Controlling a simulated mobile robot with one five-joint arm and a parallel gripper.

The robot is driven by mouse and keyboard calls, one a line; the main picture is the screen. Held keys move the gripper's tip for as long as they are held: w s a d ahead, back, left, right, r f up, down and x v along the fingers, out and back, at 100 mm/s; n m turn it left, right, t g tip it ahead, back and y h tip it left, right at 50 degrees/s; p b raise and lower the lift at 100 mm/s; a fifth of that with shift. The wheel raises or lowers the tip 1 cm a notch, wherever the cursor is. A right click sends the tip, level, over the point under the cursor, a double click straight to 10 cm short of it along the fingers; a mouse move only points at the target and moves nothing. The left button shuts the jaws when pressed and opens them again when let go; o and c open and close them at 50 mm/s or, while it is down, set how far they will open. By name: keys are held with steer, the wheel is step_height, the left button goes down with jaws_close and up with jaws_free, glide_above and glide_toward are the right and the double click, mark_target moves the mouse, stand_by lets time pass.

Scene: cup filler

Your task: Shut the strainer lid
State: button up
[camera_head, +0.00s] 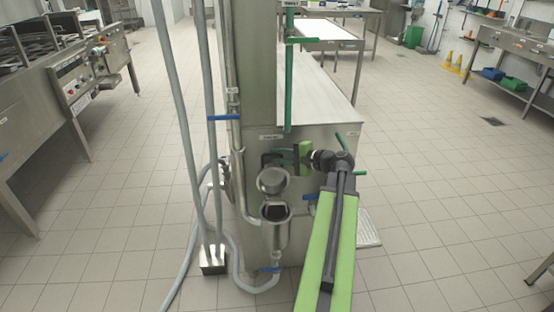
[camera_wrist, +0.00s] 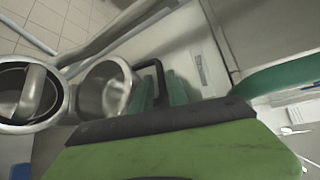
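The strainer (camera_head: 277,214) is a round steel cup on the front of the steel machine, and its mouth is uncovered. Its round steel lid (camera_head: 272,181) stands open, tilted up behind the mouth. In the wrist view the strainer (camera_wrist: 60,98) is at the far left and the lid (camera_wrist: 105,88) is right of it. A black loop handle (camera_wrist: 153,65) shows just beyond the lid. My gripper (camera_head: 286,155) is above and behind the lid. Its two green fingers (camera_wrist: 161,90) are apart, with one leg of the loop seen in the gap. Contact with the loop cannot be told.
A steel column (camera_head: 254,70) and grey hoses (camera_head: 178,110) rise left of the strainer. Blue-handled valves (camera_head: 224,117) and a green pipe (camera_head: 289,80) are close by.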

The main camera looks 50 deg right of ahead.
steer(key=shift+w+f, duration=0.1)
steer(key=shift+w, duration=0.3)
jaws_close()
stand_by(1.2)
